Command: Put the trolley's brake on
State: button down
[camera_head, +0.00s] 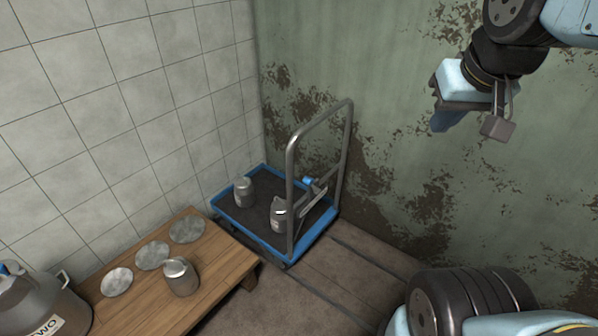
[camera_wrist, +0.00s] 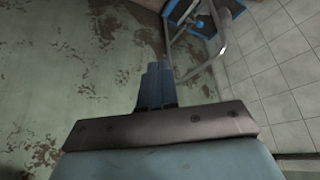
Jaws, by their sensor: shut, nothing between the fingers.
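The trolley (camera_head: 316,236) stands in the corner, with a blue-edged deck, a dark mat and an upright grey tube handle (camera_head: 291,185). A small blue-tipped lever (camera_head: 308,181) sits beside a pale plate at the handle's lower part. I cannot tell clearly how the lever is set. My gripper (camera_head: 438,127) is raised to the right of the trolley, in front of the green wall and well apart from it. In the wrist view, its blue fingers (camera_wrist: 157,68) are together and empty. There the trolley (camera_wrist: 179,10) shows at the top, beyond the fingertips, partly cut off.
Two metal cans (camera_head: 244,192) (camera_head: 279,213) stand on the deck. A wooden bench (camera_head: 222,265) at lower left holds a small can (camera_head: 181,279) and several round lids (camera_head: 187,230). A large can (camera_head: 35,305) is at far left. The floor right of the trolley is clear.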

jog(key=shift+w+d, duration=0.25)
jog(key=shift+w, duration=0.15)
jog(key=w+a+f+n+g+h, duration=0.1)
jog(key=w+a+f+g+h, duration=0.3)
jog(key=w+f, duration=0.6)
jog(key=w+a+f+n+g+h, duration=0.1)
jog(key=w+a+f+h, duration=0.2)
jog(key=w+f+h, duration=0.75)
jog(key=a+f+n+t+y, duration=0.2)
jog(key=a+f+n+t, duration=0.2)
jog(key=f, duration=0.6)
jog(key=a+f+n+t+y, duration=0.2)
jog(key=a+f+n+t, duration=0.2)
jog(key=a+f+t, duration=0.4)
jog(key=a+f+n+t+y, duration=0.3)
jog(key=a+f+t, duration=0.3)
jog(key=f, duration=0.8)
jog(key=shift+w+a+n, duration=0.3)
jog(key=shift+a+n, duration=0.15)
jog(key=shift+n, duration=0.35)
jog(key=shift+w+r, duration=0.1)
